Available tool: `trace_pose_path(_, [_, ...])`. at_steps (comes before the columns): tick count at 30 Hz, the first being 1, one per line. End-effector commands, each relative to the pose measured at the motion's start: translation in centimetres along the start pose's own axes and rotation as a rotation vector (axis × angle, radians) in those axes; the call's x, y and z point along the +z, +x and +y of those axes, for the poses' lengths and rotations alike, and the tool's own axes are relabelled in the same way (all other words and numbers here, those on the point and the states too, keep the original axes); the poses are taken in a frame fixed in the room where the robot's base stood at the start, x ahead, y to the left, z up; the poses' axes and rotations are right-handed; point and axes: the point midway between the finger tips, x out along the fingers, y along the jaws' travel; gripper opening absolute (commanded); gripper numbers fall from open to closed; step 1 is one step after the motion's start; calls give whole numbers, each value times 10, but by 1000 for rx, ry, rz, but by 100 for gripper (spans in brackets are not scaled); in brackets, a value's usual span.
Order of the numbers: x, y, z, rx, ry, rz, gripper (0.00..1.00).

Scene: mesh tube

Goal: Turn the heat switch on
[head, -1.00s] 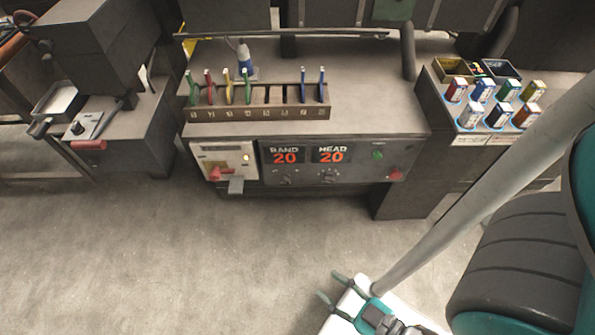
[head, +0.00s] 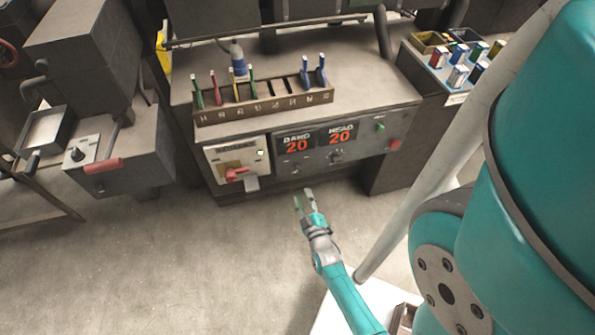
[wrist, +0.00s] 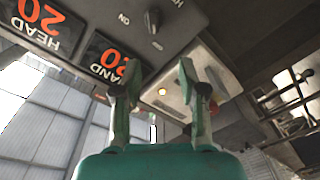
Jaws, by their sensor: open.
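The control panel carries BAND and HEAD displays (head: 312,142), both reading 20, with black knobs (head: 337,157) below them. Left of them is a cream switch plate (head: 222,156) with a red handle (head: 237,173) and a small lit lamp. I cannot read which control is labelled heat. My gripper (head: 303,198) is open and empty, in front of and below the panel. In the wrist view the panel appears upside down, with a knob (wrist: 152,21) marked ON, and the cream plate shows between and behind my fingers (wrist: 157,80). The right finger partly hides the red handle.
A rack (head: 265,105) of coloured-handled tools stands on the bench above the panel. A machine with a red handle (head: 103,166) is at left. Small coloured boxes (head: 458,76) stand at right. The floor before the bench is clear.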

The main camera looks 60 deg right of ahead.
Motion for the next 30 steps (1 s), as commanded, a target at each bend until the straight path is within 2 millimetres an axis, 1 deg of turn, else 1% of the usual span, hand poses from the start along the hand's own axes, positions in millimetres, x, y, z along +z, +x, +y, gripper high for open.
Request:
trace_pose_path(1, [5, 7, 3, 13, -10, -8, 42])
trace_pose_path(3, [8, 13, 5, 22, -21, -12, 42])
trace_pose_path(8, [9, 27, 7, 28, -26, -14, 42])
trace_pose_path(11, [9, 42, 7, 28, -25, -13, 42])
trace_pose_path(18, [10, 85, 8, 26, -25, -13, 42])
trace_pose_path(21, [10, 99, 8, 26, -25, -14, 42])
trace_pose_path(24, [10, 110, 8, 26, -24, -14, 42])
trace_pose_path(30, [10, 121, 9, 25, -24, -14, 42])
